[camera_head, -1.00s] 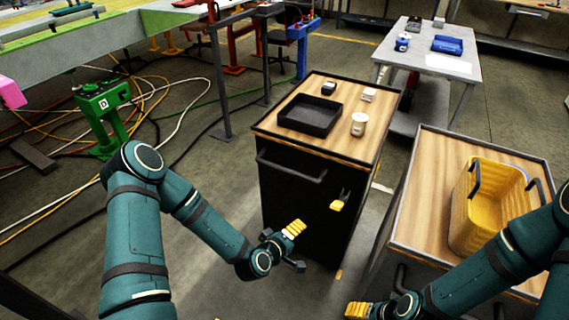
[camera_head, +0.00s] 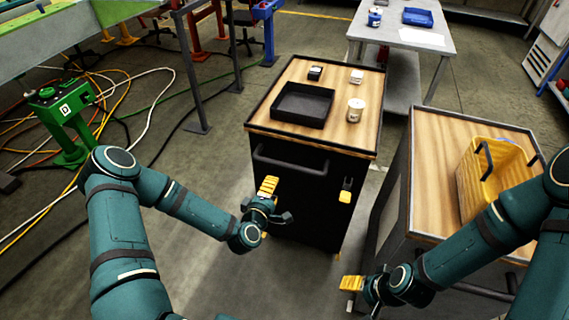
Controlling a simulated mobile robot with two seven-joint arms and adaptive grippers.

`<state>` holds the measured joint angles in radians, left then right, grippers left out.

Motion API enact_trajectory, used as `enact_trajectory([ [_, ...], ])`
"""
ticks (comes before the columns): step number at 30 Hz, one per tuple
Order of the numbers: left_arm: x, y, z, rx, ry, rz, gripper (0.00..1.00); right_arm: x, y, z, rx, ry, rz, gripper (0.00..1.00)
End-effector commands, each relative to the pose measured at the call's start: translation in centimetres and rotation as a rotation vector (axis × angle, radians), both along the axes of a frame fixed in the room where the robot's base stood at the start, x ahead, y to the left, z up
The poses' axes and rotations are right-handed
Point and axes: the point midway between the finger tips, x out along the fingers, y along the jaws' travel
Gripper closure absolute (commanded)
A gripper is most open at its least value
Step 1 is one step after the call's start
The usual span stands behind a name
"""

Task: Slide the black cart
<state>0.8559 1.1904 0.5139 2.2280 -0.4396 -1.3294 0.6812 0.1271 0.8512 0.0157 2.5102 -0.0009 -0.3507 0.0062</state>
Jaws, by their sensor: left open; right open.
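The black cart (camera_head: 310,196) stands in the middle, with a wooden top, a dark rim and a bar handle (camera_head: 290,163) across its near face. A black tray (camera_head: 303,102), a white canister (camera_head: 355,110) and two small boxes lie on its top. My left gripper (camera_head: 275,200) is open, in front of the cart's near face and below the handle; whether it touches the face I cannot tell. My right gripper (camera_head: 358,292) is open and empty, low in front of the gap between the two carts, and apart from the black cart's handle.
A second wooden-topped cart (camera_head: 430,150) with a yellow basket (camera_head: 470,185) stands close on the right. A green stand (camera_head: 62,125) and loose cables lie at the left. A grey table (camera_head: 390,35) stands behind. The floor in front of the black cart is clear.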

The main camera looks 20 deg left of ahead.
Motion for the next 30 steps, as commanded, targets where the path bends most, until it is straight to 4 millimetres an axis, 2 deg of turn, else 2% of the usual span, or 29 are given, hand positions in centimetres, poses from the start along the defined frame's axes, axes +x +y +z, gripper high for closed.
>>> enact_trajectory([
  [5,1.8,-0.1,-0.4,0.000,-0.002,0.000,0.45,-0.1,0.0,-0.3,0.000,0.002,0.001,0.33],
  [15,8.3,-0.4,-1.7,0.000,-0.003,0.000,0.45,-0.2,0.0,-1.0,0.000,0.005,0.004,0.33],
  [21,11.4,-0.5,-2.4,0.000,-0.001,0.000,0.45,-0.1,0.0,-1.4,0.000,0.003,0.003,0.33],
  [25,12.7,-0.5,-2.6,0.001,-0.001,-0.001,0.45,-0.1,0.0,-1.6,0.000,0.002,0.003,0.33],
  [30,13.4,-0.5,-2.6,0.000,-0.001,0.000,0.45,-0.1,0.0,-1.6,0.000,0.001,0.003,0.33],
])
